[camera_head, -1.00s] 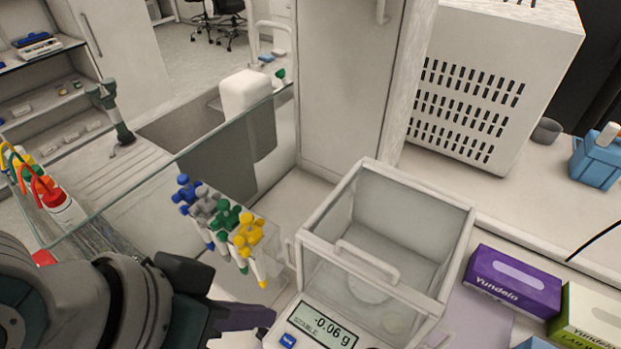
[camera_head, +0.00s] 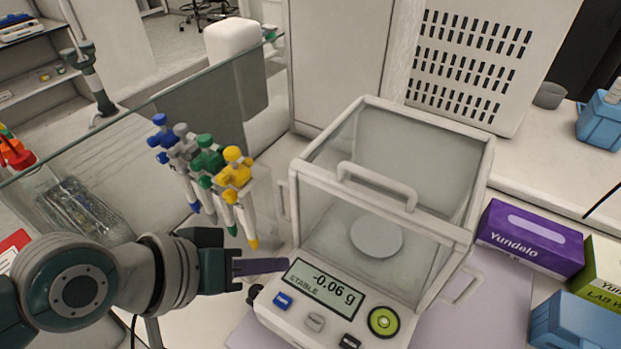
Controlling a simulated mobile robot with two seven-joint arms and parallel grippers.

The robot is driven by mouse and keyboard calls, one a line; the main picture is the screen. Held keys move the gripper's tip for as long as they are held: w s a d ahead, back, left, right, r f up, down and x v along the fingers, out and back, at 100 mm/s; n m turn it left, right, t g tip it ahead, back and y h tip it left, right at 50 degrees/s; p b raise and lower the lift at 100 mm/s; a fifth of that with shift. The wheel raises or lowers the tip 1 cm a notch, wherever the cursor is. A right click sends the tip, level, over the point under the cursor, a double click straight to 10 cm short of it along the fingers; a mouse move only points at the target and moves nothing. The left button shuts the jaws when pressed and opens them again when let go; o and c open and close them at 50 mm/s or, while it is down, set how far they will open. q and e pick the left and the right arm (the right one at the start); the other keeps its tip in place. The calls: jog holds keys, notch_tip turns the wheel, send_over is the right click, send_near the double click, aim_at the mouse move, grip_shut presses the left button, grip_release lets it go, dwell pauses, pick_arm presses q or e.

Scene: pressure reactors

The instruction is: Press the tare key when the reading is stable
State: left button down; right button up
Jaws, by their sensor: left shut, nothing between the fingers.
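The balance (camera_head: 345,325) stands on the bench with its glass draft shield (camera_head: 330,215) closed around a round pan (camera_head: 376,236). Its display (camera_head: 322,288) reads -0.06 g with the word STABLE under it. Below the display are a blue key (camera_head: 283,300), a grey key (camera_head: 314,322) and a dark key (camera_head: 349,341), with a green round button (camera_head: 383,321) at the right. The key labels are too small to read surely. My left gripper (camera_head: 284,265) is shut and empty, its fingertips at the display's upper left corner, near the blue key. My right gripper is not in view.
Several pipettes with blue, grey, green and yellow tops (camera_head: 205,160) hang on a rack behind my left gripper. A glass panel (camera_head: 130,125) stands at the left. A purple glove box (camera_head: 530,238) and a blue box (camera_head: 575,325) lie right of the balance.

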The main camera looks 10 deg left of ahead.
pick_arm(q)
jog(key=b, duration=0.8)
send_over(283, 302)
jog(key=s, duration=0.1)
jog(key=f, duration=0.8)
jog(key=shift+a, duration=0.35)
jog(key=shift+f, duration=0.35)
jog(key=shift+f+b, duration=0.15)
jog(key=shift+b, duration=0.2)
jog(key=shift+f, duration=0.3)
jog(key=shift+f+b, duration=0.4)
jog(key=shift+b, duration=0.15)
dwell(0.5)
dwell(0.3)
jog(key=shift+r+p, duration=0.85)
jog(key=shift+p, duration=0.05)
